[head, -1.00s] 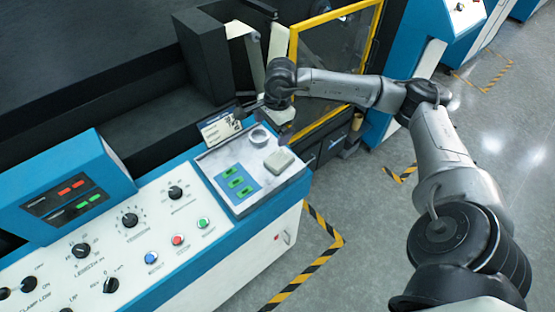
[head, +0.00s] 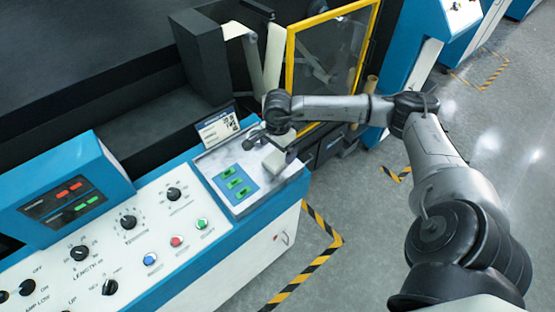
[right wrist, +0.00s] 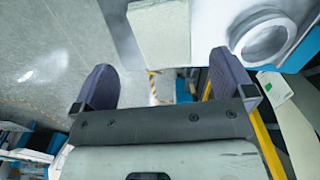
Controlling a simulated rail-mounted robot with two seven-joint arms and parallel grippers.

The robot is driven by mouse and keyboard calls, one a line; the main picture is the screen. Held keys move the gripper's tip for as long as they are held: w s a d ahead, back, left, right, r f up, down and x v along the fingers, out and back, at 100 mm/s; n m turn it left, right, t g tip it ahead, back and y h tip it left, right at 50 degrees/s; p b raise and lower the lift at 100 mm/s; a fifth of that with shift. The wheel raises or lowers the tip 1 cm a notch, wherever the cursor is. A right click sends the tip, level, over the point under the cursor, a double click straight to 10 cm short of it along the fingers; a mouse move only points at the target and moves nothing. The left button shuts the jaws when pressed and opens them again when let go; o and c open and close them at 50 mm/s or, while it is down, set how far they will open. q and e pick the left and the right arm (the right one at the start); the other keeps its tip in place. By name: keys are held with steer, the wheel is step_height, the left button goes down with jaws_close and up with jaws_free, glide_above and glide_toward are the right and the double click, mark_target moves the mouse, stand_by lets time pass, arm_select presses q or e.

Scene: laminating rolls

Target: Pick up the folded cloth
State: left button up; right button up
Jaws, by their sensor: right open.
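The folded cloth (head: 273,164) is a small pale grey-green pad on the light tray (head: 238,206) at the right end of the control panel. In the right wrist view the cloth (right wrist: 160,35) lies ahead of the gap between my fingers, not between them. My right gripper (head: 268,142) is over the tray's far right part, close to the cloth and partly covering it in the head view. Its two dark fingers (right wrist: 165,72) are spread wide with nothing between them. My left gripper is not in view.
A white ring-shaped roll (right wrist: 263,38) lies beside the cloth in the right wrist view; my gripper mostly hides it in the head view. A blue card with green pieces (head: 235,183) lies on the tray. A label stand (head: 218,127) and a yellow-framed door (head: 291,75) are close by.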

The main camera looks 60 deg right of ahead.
mark_target(277, 158)
steer(key=shift+w+d+f+p, duration=0.1)
steer(key=shift+f+p, duration=0.05)
steer(key=shift+f, duration=1.15)
steer(key=shift+w+d+f+p, duration=0.1)
steer(key=shift+f+p, duration=0.05)
steer(key=shift+f, duration=1.15)
steer(key=shift+c, duration=0.2)
steer(key=c, duration=1)
steer(key=shift+o, duration=0.2)
steer(key=shift+r, duration=0.1)
steer(key=shift+r, duration=0.5)
steer(key=r, duration=0.3)
steer(key=shift+s+d+r, duration=0.15)
steer(key=shift+s+r, duration=0.05)
steer(key=shift+s, duration=0.2)
steer(key=s+d+r+b, duration=0.1)
steer(key=s+r, duration=0.5)
steer(key=s, duration=0.4)
steer(key=shift+s+d+r, duration=0.2)
steer(key=shift+s+d, duration=0.15)
steer(key=shift+d, duration=0.05)
